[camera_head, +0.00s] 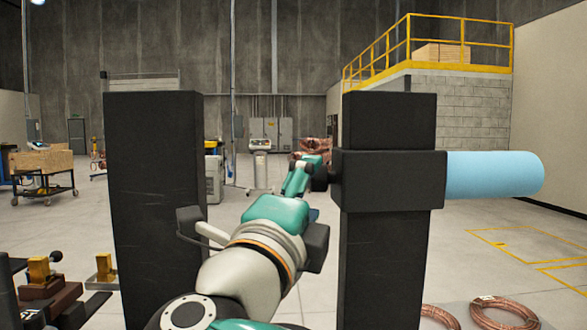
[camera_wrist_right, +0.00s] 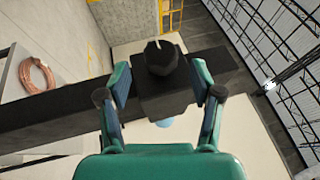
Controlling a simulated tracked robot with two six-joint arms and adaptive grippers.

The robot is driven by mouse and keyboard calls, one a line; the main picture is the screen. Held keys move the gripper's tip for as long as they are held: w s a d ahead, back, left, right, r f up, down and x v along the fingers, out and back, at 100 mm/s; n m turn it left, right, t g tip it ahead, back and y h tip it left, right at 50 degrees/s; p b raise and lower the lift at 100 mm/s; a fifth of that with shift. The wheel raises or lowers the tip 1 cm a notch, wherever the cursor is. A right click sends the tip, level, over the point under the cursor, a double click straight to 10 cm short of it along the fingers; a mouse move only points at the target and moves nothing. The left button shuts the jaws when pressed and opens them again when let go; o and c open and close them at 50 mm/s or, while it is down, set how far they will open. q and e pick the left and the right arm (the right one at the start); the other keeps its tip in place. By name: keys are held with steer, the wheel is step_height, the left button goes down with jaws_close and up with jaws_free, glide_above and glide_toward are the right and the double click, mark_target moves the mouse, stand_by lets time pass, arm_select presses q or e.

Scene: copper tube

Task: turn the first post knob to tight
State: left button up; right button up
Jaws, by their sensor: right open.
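Two dark square posts stand in the head view, a left post (camera_head: 155,200) and a right post (camera_head: 385,265). A dark collar block (camera_head: 390,180) wraps the right post, and a light blue cylinder (camera_head: 495,175) sticks out to its right. In the right wrist view a black round knob (camera_wrist_right: 161,57) with a pale mark at its top sits on the collar block (camera_wrist_right: 165,95). My teal right gripper (camera_wrist_right: 160,85) is open, with one finger on each side of the knob and block; contact cannot be told. My left gripper is not in view.
Copper coils (camera_head: 503,311) lie low at the right. Brass blocks on dark bases (camera_head: 40,270) stand at the lower left. A cart with a wooden crate (camera_head: 42,160) and a yellow-railed platform (camera_head: 430,45) are far off. Open floor lies beyond the posts.

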mark_target(313, 185)
steer(key=p+x, duration=0.1)
steer(key=x, duration=0.4)
